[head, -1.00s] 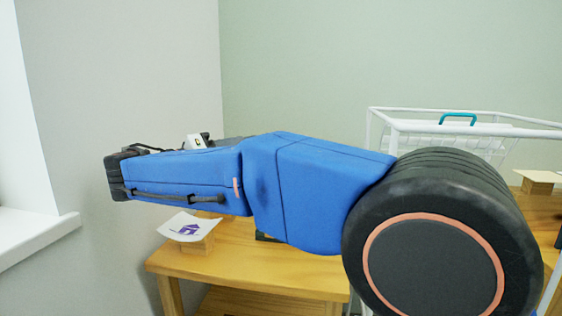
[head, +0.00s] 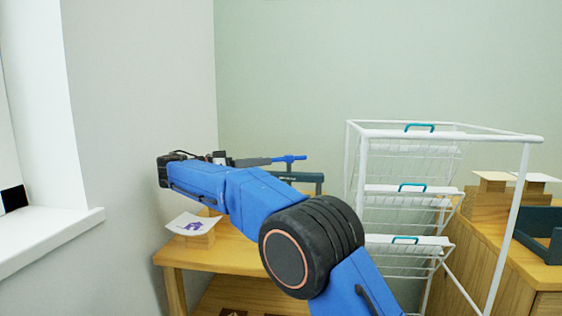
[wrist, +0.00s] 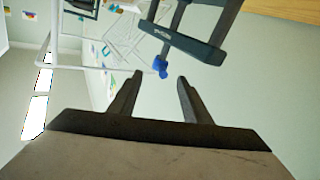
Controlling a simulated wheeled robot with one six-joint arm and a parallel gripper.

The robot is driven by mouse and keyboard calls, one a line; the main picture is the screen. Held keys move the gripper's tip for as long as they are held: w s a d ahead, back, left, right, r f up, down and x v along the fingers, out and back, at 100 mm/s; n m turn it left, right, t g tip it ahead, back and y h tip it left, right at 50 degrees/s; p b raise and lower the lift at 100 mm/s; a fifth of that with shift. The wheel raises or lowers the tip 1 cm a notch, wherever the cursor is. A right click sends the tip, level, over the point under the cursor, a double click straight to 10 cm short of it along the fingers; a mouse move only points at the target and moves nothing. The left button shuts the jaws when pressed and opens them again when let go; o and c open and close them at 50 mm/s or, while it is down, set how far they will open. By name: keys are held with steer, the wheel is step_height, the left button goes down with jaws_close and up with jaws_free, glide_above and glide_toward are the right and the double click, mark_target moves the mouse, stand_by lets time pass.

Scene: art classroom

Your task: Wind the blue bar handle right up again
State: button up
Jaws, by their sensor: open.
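The blue bar handle (head: 288,159) shows in the head view on top of a dark frame (head: 296,178) with pale lettering, on the wooden table at the back. The bar lies nearly level there, with a short upright part near its right end. In the wrist view the blue handle (wrist: 160,67) is seen nearly end-on, in front of the lettered dark frame (wrist: 182,43). My gripper (wrist: 158,80) is open and empty, its two dark fingers apart, with the handle just past the fingertips. I cannot tell whether they touch.
A white wire rack (head: 455,134) with teal-handled baskets stands right of the frame. A wooden block with a printed card (head: 192,224) sits at the table's left. Wooden blocks and a dark tray (head: 541,236) lie on the right-hand cabinet. Wall and windowsill (head: 50,240) bound the left.

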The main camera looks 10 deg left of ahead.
mark_target(285, 159)
steer(key=x, duration=0.8)
steer(key=shift+w+d, duration=0.1)
steer(key=shift+d, duration=0.1)
steer(key=c, duration=1)
